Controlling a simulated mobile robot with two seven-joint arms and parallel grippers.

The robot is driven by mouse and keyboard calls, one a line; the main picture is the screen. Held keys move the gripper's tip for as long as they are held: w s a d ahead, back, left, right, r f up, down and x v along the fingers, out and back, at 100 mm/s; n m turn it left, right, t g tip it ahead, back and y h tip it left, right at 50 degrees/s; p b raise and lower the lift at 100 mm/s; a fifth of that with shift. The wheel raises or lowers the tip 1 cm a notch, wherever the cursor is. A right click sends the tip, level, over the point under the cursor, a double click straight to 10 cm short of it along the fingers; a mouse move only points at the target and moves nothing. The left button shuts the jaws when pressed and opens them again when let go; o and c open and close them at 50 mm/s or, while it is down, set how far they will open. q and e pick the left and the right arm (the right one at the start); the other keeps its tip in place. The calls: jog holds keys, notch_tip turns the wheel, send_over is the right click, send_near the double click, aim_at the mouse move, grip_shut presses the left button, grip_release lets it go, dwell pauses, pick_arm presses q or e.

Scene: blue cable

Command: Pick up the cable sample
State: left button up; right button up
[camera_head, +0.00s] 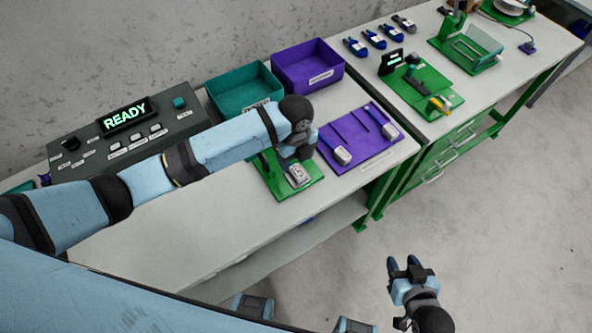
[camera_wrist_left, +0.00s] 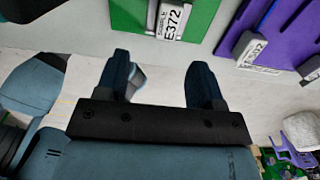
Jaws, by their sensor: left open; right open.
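A grey block (camera_head: 298,174) with a white label lies on the green plate (camera_head: 312,190) at the front edge of the bench. In the left wrist view the label on this sample (camera_wrist_left: 173,20) reads "SAMPLE E372", and it lies beyond my fingertips. My left gripper (camera_head: 297,153) hangs over the green plate close to the block. In the left wrist view its two dark fingers (camera_wrist_left: 162,72) are apart, with nothing held between them. Whether the block has a cable attached is hidden. My right gripper (camera_head: 405,267) is open and empty above the floor, away from the benches.
A purple plate (camera_head: 362,135) with two grey labelled pieces lies right of the green plate. Teal (camera_head: 244,90) and purple (camera_head: 308,66) bins stand behind. A console (camera_head: 125,132) reading "READY" stands left. The right bench holds green fixtures (camera_head: 422,88) and several blue pieces.

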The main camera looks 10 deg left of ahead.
aim_at(299, 174)
pick_arm(q)
notch_tip(299, 174, down, 4)
jog(key=shift+w+d+r, duration=0.1)
jog(key=shift+r, duration=0.15)
jog(key=shift+w+d+f+p, duration=0.15)
jog(key=shift+d+f, duration=0.1)
jog(key=shift+f, duration=1.1)
jog(key=shift+s+d+f+p, duration=0.1)
jog(key=shift+d+f+p, duration=0.1)
jog(key=shift+f, duration=1.15)
jog(key=c, duration=1.1)
jog(key=shift+r, duration=0.1)
notch_tip(299, 174, up, 20)
jog(key=shift+b, duration=0.4)
